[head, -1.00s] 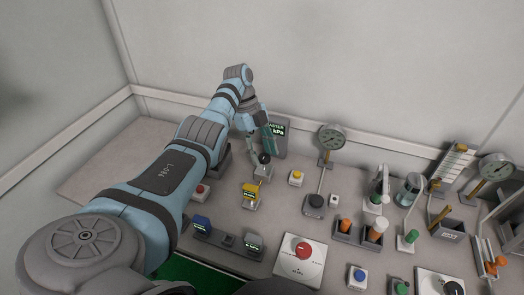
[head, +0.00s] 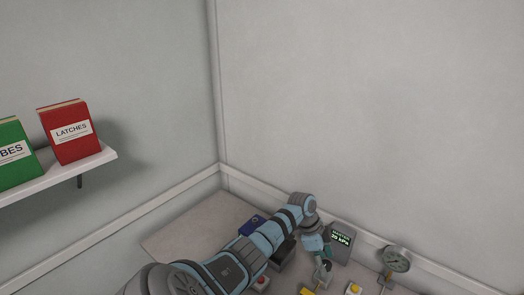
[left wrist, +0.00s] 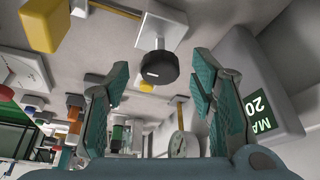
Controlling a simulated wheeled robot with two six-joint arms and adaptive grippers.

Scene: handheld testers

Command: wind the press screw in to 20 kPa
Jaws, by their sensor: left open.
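My left gripper (head: 323,255) is at the back of the bench, beside the master display (head: 342,240). The display has green figures that appear to read 20 kPa. In the left wrist view the gripper (left wrist: 158,85) is open, its teal-padded fingers spread apart. A round black knob (left wrist: 159,67), apparently the press screw's, shows between the fingers with clear space on both sides. It sits on a pale grey block. The display (left wrist: 262,108) is at the right of that view, partly cut off. My right gripper is not in view.
A dial gauge (head: 397,259) stands right of the display. A yellow button box (head: 353,288) and a yellow device (head: 307,292) are in front. A blue item (head: 252,225) lies behind my arm. A wall shelf (head: 60,174) at left holds a red book (head: 68,132) and a green book (head: 14,153).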

